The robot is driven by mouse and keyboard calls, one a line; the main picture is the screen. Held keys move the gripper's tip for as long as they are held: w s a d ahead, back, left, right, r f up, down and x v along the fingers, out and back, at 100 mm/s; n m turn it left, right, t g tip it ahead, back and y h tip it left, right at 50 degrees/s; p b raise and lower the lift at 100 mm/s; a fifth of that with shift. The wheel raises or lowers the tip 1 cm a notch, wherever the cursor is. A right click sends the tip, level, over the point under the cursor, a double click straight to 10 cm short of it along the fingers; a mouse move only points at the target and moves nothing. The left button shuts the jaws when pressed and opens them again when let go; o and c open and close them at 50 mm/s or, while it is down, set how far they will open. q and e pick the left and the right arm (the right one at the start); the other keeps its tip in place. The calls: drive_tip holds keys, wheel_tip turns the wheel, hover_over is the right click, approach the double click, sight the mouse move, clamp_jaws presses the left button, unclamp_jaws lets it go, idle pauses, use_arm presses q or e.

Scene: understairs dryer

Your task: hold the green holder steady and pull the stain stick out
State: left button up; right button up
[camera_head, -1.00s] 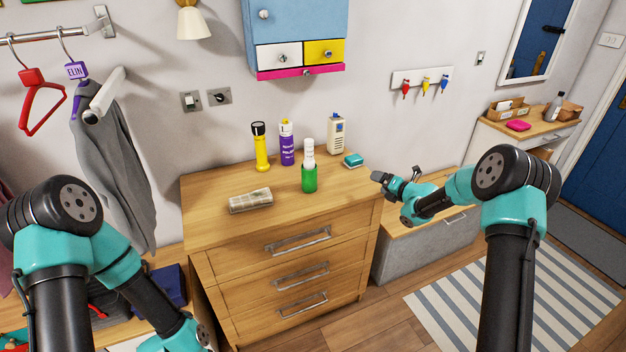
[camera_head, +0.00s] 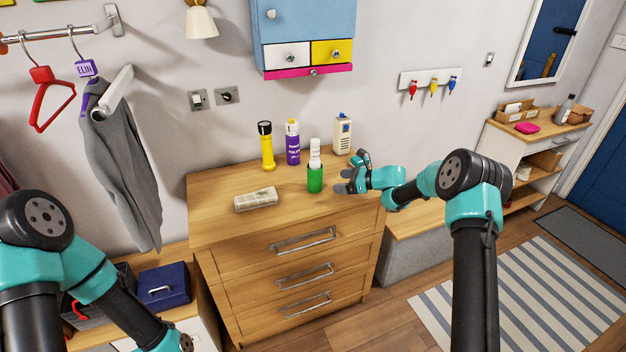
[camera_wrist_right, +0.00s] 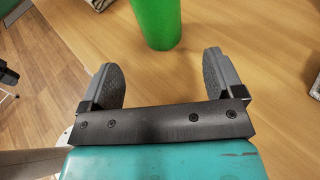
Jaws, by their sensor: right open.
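The green holder (camera_head: 315,181) stands upright on the wooden dresser top, with the white stain stick (camera_head: 315,153) standing up out of it. My right gripper (camera_head: 343,182) is open and empty, just to the right of the holder and apart from it. In the right wrist view the lower part of the green holder (camera_wrist_right: 158,20) lies ahead of the open fingers (camera_wrist_right: 165,78), not between them; its top is cut off. My left arm shows at the lower left, but its gripper fingers are not in view.
On the dresser (camera_head: 225,215) stand a yellow flashlight (camera_head: 267,147), a purple bottle (camera_head: 293,143) and a cream box-like device (camera_head: 342,135) behind the holder. The dresser top's front middle is clear.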

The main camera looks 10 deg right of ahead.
sight(318, 182)
drive_tip(key=shift+x, duration=5)
drive_tip(key=shift+f, duration=0.1)
drive_tip(key=c, duration=0.6)
use_arm(q)
drive_tip(key=shift+o, duration=0.2)
use_arm(e)
drive_tip(key=shift+c, duration=0.6)
use_arm(q)
drive_tip(key=o, duration=0.4)
drive_tip(key=shift+c, duration=0.2)
